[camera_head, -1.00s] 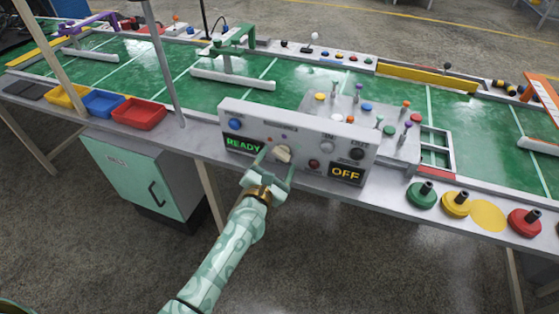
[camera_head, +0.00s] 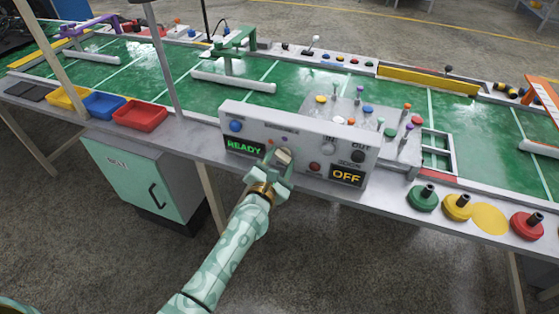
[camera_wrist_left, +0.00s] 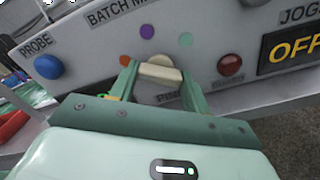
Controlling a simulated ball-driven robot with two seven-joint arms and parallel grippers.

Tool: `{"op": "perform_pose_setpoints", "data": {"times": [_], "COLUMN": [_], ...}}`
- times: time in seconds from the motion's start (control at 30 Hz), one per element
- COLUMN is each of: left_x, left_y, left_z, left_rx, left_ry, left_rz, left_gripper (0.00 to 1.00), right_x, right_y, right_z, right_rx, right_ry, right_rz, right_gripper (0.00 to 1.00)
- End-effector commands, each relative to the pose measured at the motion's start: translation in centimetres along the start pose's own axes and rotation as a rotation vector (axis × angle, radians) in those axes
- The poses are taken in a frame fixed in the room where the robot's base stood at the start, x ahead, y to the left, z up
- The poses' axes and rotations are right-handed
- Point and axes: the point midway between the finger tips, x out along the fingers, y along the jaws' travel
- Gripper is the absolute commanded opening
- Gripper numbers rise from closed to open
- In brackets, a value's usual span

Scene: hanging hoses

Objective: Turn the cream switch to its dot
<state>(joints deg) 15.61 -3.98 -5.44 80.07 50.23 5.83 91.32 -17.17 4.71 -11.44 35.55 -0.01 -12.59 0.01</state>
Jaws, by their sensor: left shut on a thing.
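The cream switch (camera_head: 284,155) is on the front of a light grey panel (camera_head: 225,112), and it also shows in the left wrist view (camera_wrist_left: 160,69). My left gripper (camera_head: 281,162) is shut on it, with one green finger at either side in the left wrist view (camera_wrist_left: 160,82). Around the switch are an orange dot (camera_wrist_left: 125,60), a purple dot (camera_wrist_left: 147,32) and a green dot (camera_wrist_left: 185,40). The switch looks slightly tilted in the wrist view. I cannot tell which dot it points to. The label below it is partly hidden by my gripper.
The panel has a blue button (camera_head: 236,126), a red button (camera_wrist_left: 230,65), a green READY display (camera_head: 244,147) and an amber OFF display (camera_head: 347,176). Several coloured pegs stand on a grey board behind it. Coloured bins and weights line the table's front edge.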

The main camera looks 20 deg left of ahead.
Motion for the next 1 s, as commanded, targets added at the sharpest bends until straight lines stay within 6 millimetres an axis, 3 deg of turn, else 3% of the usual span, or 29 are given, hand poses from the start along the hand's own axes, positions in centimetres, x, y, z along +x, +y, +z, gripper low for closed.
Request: {"op": "perform_pose_setpoints", "data": {"times": [0.27, 1.0], "left_x": [0.0, 0.0], "left_y": [0.1, 0.1], "left_z": [0.2, 0.2], "left_rx": [0.168, 0.867], "left_ry": [0.000, -0.001], "left_rz": [-0.001, -0.001], "left_gripper": [0.24, 0.24], "right_x": [-1.0, -3.9], "right_y": [0.1, 0.1], "right_z": [-0.3, -1.4], "right_rx": [0.000, 0.001], "right_ry": [0.009, 0.034], "right_rz": [0.003, 0.007], "right_gripper": [0.36, 0.36]}}
